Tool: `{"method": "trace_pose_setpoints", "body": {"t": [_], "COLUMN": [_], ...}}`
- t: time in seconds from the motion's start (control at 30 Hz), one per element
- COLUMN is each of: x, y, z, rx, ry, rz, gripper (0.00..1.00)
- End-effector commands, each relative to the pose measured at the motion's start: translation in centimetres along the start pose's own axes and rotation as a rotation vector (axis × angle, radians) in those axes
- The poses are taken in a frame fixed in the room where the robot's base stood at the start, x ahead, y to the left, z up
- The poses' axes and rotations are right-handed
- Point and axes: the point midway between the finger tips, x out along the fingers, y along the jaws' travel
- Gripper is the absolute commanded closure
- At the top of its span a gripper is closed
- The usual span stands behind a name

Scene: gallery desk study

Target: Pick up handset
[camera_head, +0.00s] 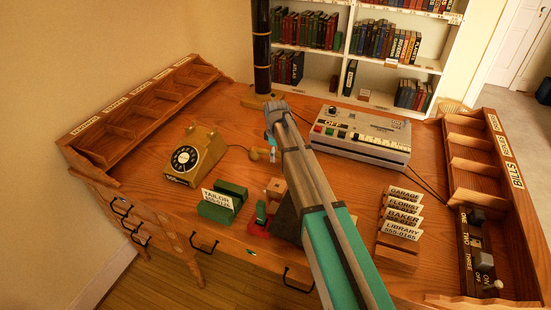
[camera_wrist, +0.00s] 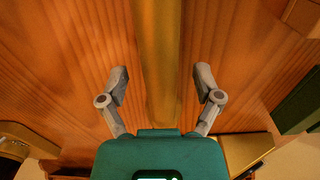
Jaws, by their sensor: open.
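The yellow handset (camera_wrist: 160,70) lies on the wooden desk and runs up the middle of the wrist view. My gripper (camera_wrist: 160,82) is open, with one grey finger on each side of the handset and a gap to it on both sides.
Green "Tailor" card blocks (camera_head: 222,201) and a red stamp stand (camera_head: 262,220) are near the front. A grey answering machine (camera_head: 362,134) is at the back right. A dark post (camera_head: 262,50) rises behind my gripper. Card holders (camera_head: 397,250) stand at right.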

Motion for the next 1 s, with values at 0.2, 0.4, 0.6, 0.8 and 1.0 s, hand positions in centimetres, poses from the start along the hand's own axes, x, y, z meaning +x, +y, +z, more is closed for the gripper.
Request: {"method": "trace_pose_setpoints", "body": {"t": [0.2,0.4,0.6,0.8,1.0], "x": [-0.02,-0.01,-0.01,-0.01,-0.02], "y": [0.0,0.0,-0.01,-0.01,0.0], "z": [0.0,0.0,-0.01,-0.02,-0.02], "rx": [0.0,0.0,0.0,0.0,0.0], "ry": [0.0,0.0,0.0,0.0,0.0], "rz": [0.0,0.0,0.0,0.0,0.0], "gripper": [0.17,0.25,0.62,0.99,1.0]}}
